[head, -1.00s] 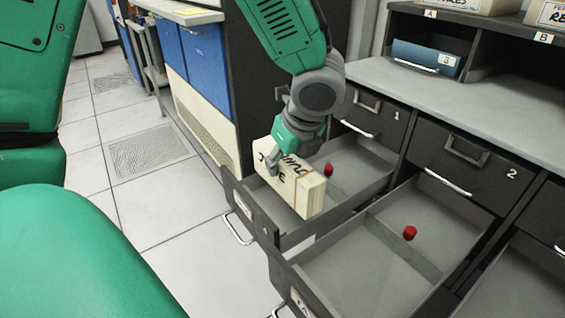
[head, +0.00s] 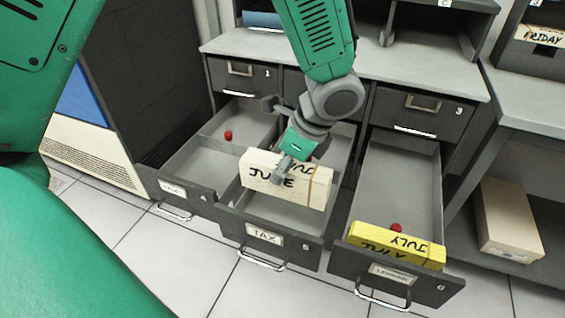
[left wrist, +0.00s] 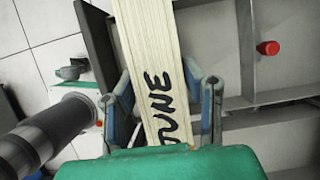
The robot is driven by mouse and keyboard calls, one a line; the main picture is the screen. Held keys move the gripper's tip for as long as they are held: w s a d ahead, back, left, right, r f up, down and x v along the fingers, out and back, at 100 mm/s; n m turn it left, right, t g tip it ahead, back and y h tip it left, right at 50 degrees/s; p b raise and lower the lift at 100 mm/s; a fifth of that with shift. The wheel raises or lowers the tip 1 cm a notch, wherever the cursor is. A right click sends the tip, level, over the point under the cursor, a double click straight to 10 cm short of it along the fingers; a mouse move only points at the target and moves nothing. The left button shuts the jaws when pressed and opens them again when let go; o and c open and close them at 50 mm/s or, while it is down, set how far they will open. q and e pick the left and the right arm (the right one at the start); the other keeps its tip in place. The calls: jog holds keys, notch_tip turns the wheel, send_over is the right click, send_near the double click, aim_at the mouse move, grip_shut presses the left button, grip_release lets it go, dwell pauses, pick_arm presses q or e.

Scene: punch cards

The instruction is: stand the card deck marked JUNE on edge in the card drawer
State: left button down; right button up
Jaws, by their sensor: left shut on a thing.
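My left gripper (head: 287,160) is shut on the cream card deck marked JUNE (head: 262,182). In the head view it holds the deck above the open middle drawer labelled TAX (head: 264,236), with the deck's long marked face toward the camera. The deck hides part of that drawer's inside. In the left wrist view the deck (left wrist: 150,50) lies between the two fingers (left wrist: 160,105), its JUNE lettering facing the camera. I do not see my right gripper.
The open left drawer (head: 215,165) holds a red knob (head: 228,135) and no cards. The open right drawer (head: 408,180) holds a yellow deck marked JULY (head: 395,245) near its front and a red knob (head: 396,228). A tan box (head: 508,220) sits on a low shelf at right.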

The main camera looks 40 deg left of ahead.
aim_at(282, 184)
pick_arm(q)
jog(key=shift+a, duration=0.35)
jog(key=shift+d+f, duration=0.1)
jog(key=shift+d, duration=0.25)
jog(key=shift+d+f, duration=0.1)
jog(key=shift+f, duration=0.2)
jog(key=shift+d+b+x, duration=0.1)
jog(key=shift+b+x, duration=0.3)
jog(key=shift+x, duration=0.4)
jog(key=shift+d+b+x, duration=0.15)
jog(key=shift+b+x, duration=0.2)
jog(key=shift+x, duration=0.45)
jog(key=shift+w+f, duration=0.15)
jog(key=shift+f, duration=0.35)
jog(key=shift+d, duration=0.15)
pick_arm(e)
jog(key=shift+a+f, duration=0.1)
jog(key=shift+f, duration=0.7)
pick_arm(q)
jog(key=shift+f, duration=0.1)
pick_arm(e)
jog(key=shift+a, duration=0.1)
pick_arm(q)
jog(key=shift+f, duration=0.1)
